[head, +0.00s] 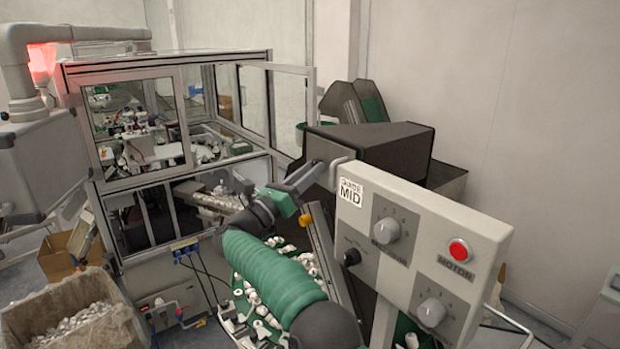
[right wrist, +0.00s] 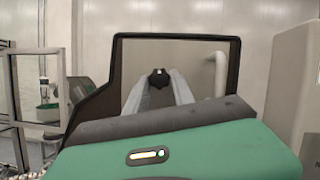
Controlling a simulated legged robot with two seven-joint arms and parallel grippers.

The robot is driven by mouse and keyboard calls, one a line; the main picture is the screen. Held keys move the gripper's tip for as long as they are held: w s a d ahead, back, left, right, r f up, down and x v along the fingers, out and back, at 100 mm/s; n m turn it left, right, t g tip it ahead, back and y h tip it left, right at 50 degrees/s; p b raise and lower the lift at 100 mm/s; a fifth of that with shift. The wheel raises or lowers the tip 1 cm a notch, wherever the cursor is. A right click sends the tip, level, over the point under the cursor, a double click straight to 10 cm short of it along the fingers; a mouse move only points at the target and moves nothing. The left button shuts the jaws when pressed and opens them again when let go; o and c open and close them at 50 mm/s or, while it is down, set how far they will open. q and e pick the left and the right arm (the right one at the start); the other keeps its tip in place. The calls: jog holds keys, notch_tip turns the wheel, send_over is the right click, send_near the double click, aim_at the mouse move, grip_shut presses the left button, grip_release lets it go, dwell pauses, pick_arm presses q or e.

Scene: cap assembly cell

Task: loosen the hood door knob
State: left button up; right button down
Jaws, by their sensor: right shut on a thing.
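My right gripper (head: 312,177) reaches past the left edge of the control panel toward the dark hood (head: 375,143) in the head view. In the right wrist view its two grey fingers (right wrist: 158,86) converge on a small black knob (right wrist: 158,75) with a light spot on it. The fingers are shut on this knob, in front of a pale surface seen within a dark frame (right wrist: 117,70). In the head view I cannot make out the knob. My left gripper is in neither view.
A control panel (head: 412,255) with dials and a red button stands close right of my right arm. A glazed machine cell (head: 135,125) stands at the left. A bin (head: 75,320) of white parts is at lower left. White parts lie below my arm.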

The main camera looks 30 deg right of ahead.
jog(key=shift+a+r+n+y+p, duration=0.15)
jog(key=shift+n+y+p, duration=1.35)
jog(key=shift+n, duration=3.2)
jog(key=shift+d+r+n+y+p, duration=0.15)
jog(key=shift+n+y+p, duration=1.3)
jog(key=shift+n, duration=3.25)
jog(key=shift+a+r+n+y+p, duration=0.2)
jog(key=shift+n+y+p, duration=1.25)
jog(key=shift+n, duration=3.25)
jog(key=c, duration=1.3)
grip_release()
jog(key=shift+d+r, duration=0.1)
jog(key=shift+o, duration=1.2)
jog(key=shift+w+r, duration=0.1)
jog(key=shift+w, duration=0.05)
